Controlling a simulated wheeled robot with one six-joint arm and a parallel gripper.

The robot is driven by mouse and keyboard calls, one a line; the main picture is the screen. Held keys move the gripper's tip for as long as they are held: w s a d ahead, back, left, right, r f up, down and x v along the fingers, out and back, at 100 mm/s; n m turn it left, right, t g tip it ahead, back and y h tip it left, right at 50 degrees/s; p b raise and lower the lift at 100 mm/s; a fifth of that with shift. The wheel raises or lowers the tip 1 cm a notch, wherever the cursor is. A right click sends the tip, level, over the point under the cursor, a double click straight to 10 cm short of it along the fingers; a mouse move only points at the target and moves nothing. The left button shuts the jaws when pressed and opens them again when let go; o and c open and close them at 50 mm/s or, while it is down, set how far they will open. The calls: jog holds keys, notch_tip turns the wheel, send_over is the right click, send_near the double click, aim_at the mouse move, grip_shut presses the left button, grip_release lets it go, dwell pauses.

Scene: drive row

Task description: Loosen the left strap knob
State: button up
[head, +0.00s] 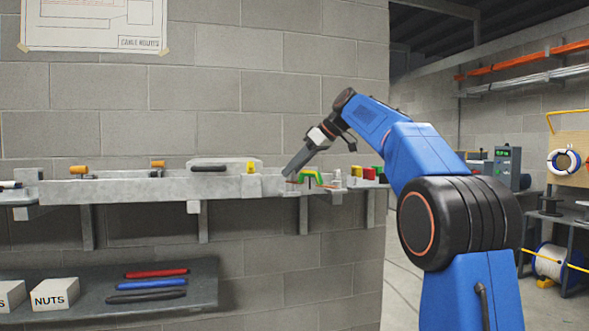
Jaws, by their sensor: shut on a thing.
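My gripper (290,173) is at the lower left end of my blue arm, pointing down and left at the right end of a long grey rail (130,189). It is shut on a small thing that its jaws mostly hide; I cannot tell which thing. An orange knob-like piece (79,169) stands on the rail toward the left, and a second one (157,164) stands to its right. A yellow piece (250,167) stands just left of my gripper. No label marks which of these is the left strap knob.
A green arched piece (314,176) and several coloured blocks (369,173) stand right of my gripper. A lower shelf (205,290) holds red, blue and black bars and a NUTS box (55,293). A block wall is close behind. Cable spools (550,262) stand far right.

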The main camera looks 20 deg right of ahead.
dwell(0.3)
jog(key=o, duration=1.1)
jog(key=v, duration=1.7)
jog(key=shift+s+d, duration=0.1)
jog(key=shift+s, duration=0.05)
jog(key=shift+d, duration=0.1)
